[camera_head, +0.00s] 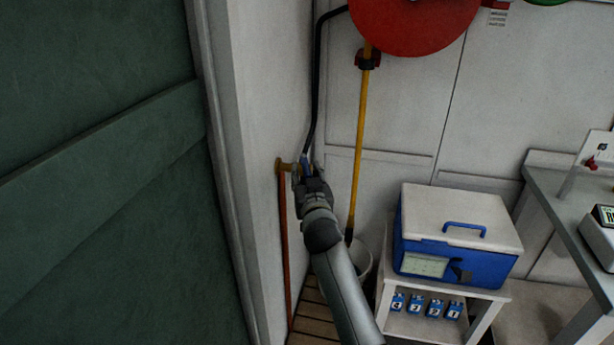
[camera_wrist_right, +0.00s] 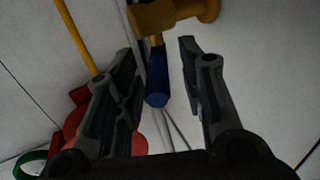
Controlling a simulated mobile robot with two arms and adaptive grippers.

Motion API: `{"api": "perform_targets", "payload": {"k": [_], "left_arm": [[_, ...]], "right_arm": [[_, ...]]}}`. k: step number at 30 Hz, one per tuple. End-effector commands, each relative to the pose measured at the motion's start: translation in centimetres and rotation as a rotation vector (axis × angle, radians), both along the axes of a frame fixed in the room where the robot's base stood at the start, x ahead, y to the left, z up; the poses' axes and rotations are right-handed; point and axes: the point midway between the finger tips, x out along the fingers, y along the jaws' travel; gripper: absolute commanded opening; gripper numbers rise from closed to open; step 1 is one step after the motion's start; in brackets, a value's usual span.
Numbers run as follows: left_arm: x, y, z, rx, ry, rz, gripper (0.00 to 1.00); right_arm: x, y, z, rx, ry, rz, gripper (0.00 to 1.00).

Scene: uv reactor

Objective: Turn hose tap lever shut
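The brass hose tap (camera_head: 282,165) sits on the white wall, with a copper-coloured pipe (camera_head: 284,240) below it. In the right wrist view the tap body (camera_wrist_right: 168,14) is at the top, and its blue lever (camera_wrist_right: 157,78) sticks out from it. My right gripper (camera_head: 304,171) is at the tap in the head view and partly hides it. In the wrist view my right gripper (camera_wrist_right: 157,52) is open, with one finger on each side of the blue lever. Gaps show between the lever and both fingers. My left gripper is not in view.
A red hose reel (camera_head: 415,20) hangs above, with a black hose (camera_head: 317,85) running down towards the tap. A yellow pole (camera_head: 360,140) stands in a white bucket (camera_head: 362,262). A blue cooler box (camera_head: 455,235) rests on a white stand to the right. A green door (camera_head: 100,180) fills the left.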

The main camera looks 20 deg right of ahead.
Motion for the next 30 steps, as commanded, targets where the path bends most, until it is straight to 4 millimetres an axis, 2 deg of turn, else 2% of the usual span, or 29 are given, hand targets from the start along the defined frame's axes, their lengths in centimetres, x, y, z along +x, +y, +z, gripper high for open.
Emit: {"api": "perform_targets", "payload": {"k": [9, 14, 30], "left_arm": [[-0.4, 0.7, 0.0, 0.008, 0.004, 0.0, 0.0], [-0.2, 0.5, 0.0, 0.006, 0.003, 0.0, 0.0], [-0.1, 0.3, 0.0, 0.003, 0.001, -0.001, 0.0]], "right_arm": [[-0.1, -0.1, -0.2, -0.001, 0.003, -0.002, 0.39], [-1.2, 0.0, -0.2, -0.001, 0.003, -0.002, 0.39], [-9.6, 1.2, -0.2, 0.002, 0.004, 0.0, 0.39]]}}
